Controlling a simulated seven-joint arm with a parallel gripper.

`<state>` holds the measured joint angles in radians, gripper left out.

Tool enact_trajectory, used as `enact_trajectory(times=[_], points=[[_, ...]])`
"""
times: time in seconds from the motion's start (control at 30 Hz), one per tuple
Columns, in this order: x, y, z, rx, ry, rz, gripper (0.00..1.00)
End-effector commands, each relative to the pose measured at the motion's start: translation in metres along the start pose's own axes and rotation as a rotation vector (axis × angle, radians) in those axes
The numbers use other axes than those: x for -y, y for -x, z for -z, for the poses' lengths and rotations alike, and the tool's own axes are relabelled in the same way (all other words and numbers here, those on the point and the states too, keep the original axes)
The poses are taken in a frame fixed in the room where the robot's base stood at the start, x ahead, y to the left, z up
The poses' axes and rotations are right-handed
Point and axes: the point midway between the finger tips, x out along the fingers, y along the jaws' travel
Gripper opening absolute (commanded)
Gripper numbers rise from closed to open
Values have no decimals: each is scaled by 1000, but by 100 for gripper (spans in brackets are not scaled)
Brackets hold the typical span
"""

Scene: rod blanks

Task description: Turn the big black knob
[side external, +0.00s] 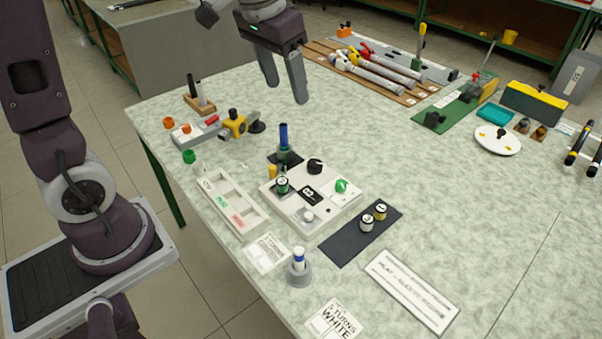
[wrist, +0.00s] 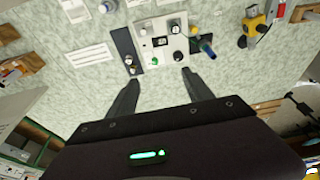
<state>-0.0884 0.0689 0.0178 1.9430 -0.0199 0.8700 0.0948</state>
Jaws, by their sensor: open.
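The big black knob (side external: 315,166) sits at the far corner of a white panel (side external: 325,216) on the table. In the wrist view the black knob (wrist: 177,56) shows just beyond my right-hand finger. The panel also carries a green knob (side external: 341,185), a green-and-white knob (side external: 282,185), a small white knob (side external: 307,215) and a black square at its centre. My gripper (side external: 286,92) is open and empty, fingers pointing down, well above the table and apart from the knob. In the wrist view, my gripper (wrist: 160,77) has its fingers spread below the panel.
A blue-topped cylinder (side external: 284,134) stands on a dark base close behind the panel. A dark mat (side external: 345,243) with two small cylinders lies to its right, and a white compartment tray (side external: 227,199) to its left. A yellow-and-black clamp (side external: 234,125) is further left.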

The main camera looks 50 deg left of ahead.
Motion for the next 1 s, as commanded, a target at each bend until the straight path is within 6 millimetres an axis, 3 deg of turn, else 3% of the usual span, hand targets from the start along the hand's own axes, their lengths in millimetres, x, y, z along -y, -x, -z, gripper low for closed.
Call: enact_trajectory(times=[0.03, 0.1, 0.23, 0.33, 0.4, 0.47, 0.57, 0.67, 0.77, 0.87, 0.9, 1.0], points=[[-8, 27, -29, -47, -6, -1, 60], [-17, 52, -73, -100, -12, -5, 60], [-26, 68, -143, -178, -17, -11, 60], [-28, 67, -176, -214, -18, -14, 60], [-28, 65, -186, -227, -19, -16, 60], [-29, 65, -184, -222, -17, -20, 60], [-28, 66, -152, -175, -7, -39, 60], [-24, 56, -92, -100, 14, -63, 60], [-12, 22, -29, -26, 34, -74, 60], [5, -35, 27, 51, 51, -70, 60], [14, -64, 45, 82, 54, -63, 60], [35, -142, 75, 153, 51, -43, 60]])
